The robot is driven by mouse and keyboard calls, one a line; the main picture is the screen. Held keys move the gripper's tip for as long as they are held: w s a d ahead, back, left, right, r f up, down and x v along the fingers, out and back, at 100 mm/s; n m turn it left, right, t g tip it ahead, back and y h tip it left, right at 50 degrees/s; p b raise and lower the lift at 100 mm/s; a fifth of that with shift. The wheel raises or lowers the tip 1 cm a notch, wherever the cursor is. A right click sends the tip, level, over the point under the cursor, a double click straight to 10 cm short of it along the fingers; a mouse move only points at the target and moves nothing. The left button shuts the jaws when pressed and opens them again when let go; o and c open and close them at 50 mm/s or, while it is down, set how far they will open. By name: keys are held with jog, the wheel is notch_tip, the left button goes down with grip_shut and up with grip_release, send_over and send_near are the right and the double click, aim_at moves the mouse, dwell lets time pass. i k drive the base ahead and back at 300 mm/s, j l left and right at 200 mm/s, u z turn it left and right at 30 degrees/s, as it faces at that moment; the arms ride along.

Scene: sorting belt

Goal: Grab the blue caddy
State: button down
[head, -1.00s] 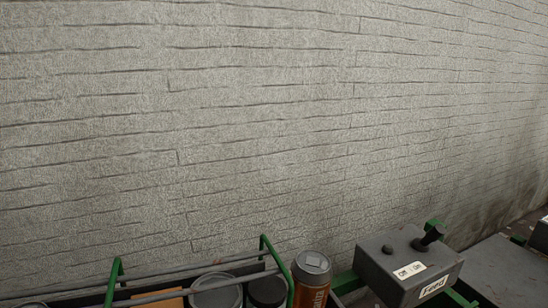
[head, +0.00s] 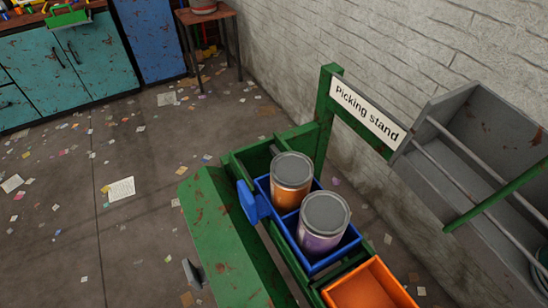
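The blue caddy (head: 342,255) is an open blue box set in the green picking stand, right of the middle of the head view. It holds two grey-lidded jars, an orange one (head: 290,190) at the back and a purple one (head: 322,232) in front. The jars hide most of its inside. A blue plate (head: 248,202) sticks out at its left side, towards the green ledge. My gripper is not in view.
An orange bin (head: 370,288) sits just in front of the caddy. A green post carries a "Picking stand" sign (head: 368,110) behind it. A grey rack (head: 470,150) is at right. Paper-littered floor (head: 110,225) lies open at left, with teal cabinets (head: 60,65) beyond.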

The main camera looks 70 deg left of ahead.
aim_at(256, 208)
jog(key=j+u, duration=0.4)
jog(key=i+j+u, duration=0.2)
jog(key=j+u, duration=0.2)
jog(key=j, duration=0.2)
jog(key=k+j+u, duration=0.15)
jog(key=k+u, duration=0.15)
jog(key=k, duration=0.15)
jog(key=k+j+u, duration=0.35)
jog(key=k+l, duration=0.1)
